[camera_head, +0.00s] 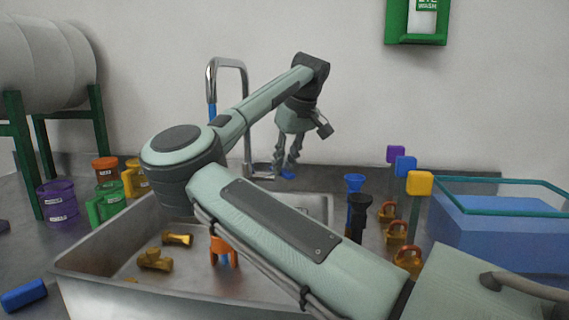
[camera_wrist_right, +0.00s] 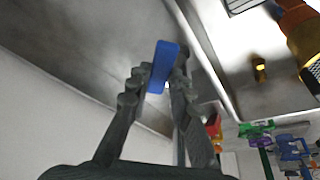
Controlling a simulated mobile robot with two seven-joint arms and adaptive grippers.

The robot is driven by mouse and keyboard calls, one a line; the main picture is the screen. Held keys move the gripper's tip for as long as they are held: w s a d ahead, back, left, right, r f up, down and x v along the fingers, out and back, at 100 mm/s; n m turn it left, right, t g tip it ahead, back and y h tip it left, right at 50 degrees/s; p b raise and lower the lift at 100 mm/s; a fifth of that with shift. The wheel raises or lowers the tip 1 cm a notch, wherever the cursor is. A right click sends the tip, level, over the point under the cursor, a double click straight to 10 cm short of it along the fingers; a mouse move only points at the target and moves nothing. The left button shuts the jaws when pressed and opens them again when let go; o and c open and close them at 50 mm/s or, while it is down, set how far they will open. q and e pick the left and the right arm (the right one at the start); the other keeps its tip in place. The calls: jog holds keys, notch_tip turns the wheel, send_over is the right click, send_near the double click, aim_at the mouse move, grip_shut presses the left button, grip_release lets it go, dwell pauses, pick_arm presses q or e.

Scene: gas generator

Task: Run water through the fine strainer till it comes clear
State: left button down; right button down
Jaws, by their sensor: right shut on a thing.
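My right gripper (camera_head: 288,170) hangs over the back of the metal sink, beside the tall tap (camera_head: 246,110). It is shut on a small blue piece (camera_head: 287,175), which shows as a flat blue slab between the fingers in the right wrist view (camera_wrist_right: 163,66). I cannot tell what the blue piece belongs to. The sink (camera_head: 100,258) holds an orange object (camera_head: 223,248) and yellow-brown pieces (camera_head: 155,260); my right arm hides much of its right part. I cannot make out a fine strainer or running water. My left gripper is not in view.
Coloured containers, such as a purple one (camera_head: 57,203), stand left of the sink. Right of it are a blue funnel-shaped item (camera_head: 354,184), a black one (camera_head: 358,212), several orange-brown padlock-like pieces and a blue tank (camera_head: 500,235). A blue block (camera_head: 24,295) lies at front left.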

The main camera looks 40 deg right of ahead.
jog(key=shift+a+m+h, duration=0.3)
jog(key=shift+m, duration=0.6)
jog(key=c, duration=1.4)
grip_release()
jog(key=shift+o, duration=0.2)
jog(key=shift+r, duration=0.15)
jog(key=v, duration=1.1)
jog(key=shift+r, duration=0.4)
jog(key=shift+s+a+f, duration=0.1)
jog(key=shift+s+a, duration=0.05)
